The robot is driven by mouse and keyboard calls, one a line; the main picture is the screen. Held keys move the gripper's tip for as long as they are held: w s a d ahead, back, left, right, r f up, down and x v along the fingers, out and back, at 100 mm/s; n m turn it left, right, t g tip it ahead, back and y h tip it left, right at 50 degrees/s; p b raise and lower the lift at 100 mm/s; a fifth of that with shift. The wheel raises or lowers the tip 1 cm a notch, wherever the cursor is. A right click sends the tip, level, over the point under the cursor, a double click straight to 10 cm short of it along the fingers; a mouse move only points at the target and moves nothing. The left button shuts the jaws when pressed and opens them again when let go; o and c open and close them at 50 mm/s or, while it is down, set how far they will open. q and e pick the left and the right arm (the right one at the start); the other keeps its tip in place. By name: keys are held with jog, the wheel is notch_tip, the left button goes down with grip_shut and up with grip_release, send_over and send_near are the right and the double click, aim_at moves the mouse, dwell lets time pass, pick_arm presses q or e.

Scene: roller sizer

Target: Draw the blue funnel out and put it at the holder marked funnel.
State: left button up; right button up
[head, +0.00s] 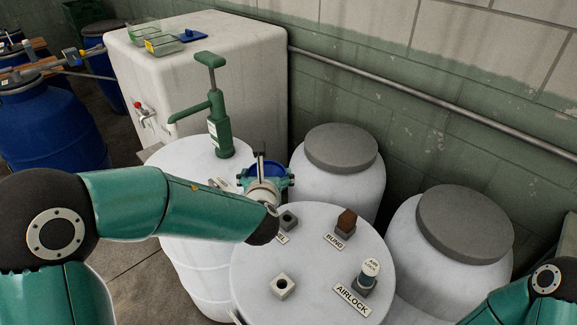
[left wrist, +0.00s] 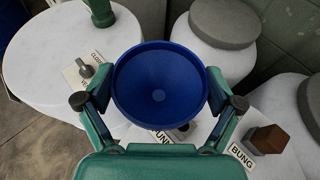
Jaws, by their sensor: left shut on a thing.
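The blue funnel (head: 262,169) is between the fingers of my left gripper (head: 266,181), which is shut on it. In the left wrist view the funnel's bowl (left wrist: 160,85) faces the camera, with a finger on each side. Its lower end is hidden. The funnel holder, a dark square block (head: 288,220), stands on the front white drum, close to the gripper. Its label (left wrist: 163,137) is partly covered by the funnel and gripper in the left wrist view. My right gripper is out of view; only part of that arm shows at bottom right.
The front drum's lid (head: 320,285) also carries a brown bung (head: 346,221), an airlock (head: 370,269) and an empty light block (head: 283,286). A green hand pump (head: 217,120) rises from the drum behind left. Grey-lidded drums (head: 342,147) stand behind and right.

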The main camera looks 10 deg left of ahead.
pick_arm(q)
jog(key=d+r+y, duration=0.1)
jog(key=d+n, duration=0.1)
jog(key=d, duration=0.1)
jog(key=d+r+n+y+p, duration=0.1)
jog(key=shift+w+d+r+g+y, duration=0.15)
jog(key=shift+d+r+g+y, duration=0.05)
jog(key=shift+r+g+y, duration=0.1)
jog(key=shift+s+d+n+y, duration=0.2)
jog(key=shift+d+n+y, duration=0.1)
jog(key=shift+d+n, duration=0.1)
jog(key=shift+s+f, duration=0.1)
jog(key=shift+s, duration=0.05)
notch_tip(320, 180, down, 6)
jog(key=b, duration=0.5)
jog(key=shift+b, duration=0.35)
jog(key=shift+b, duration=0.45)
dwell(1.1)
jog(key=shift+f+b, duration=1.65)
jog(key=shift+b, duration=0.05)
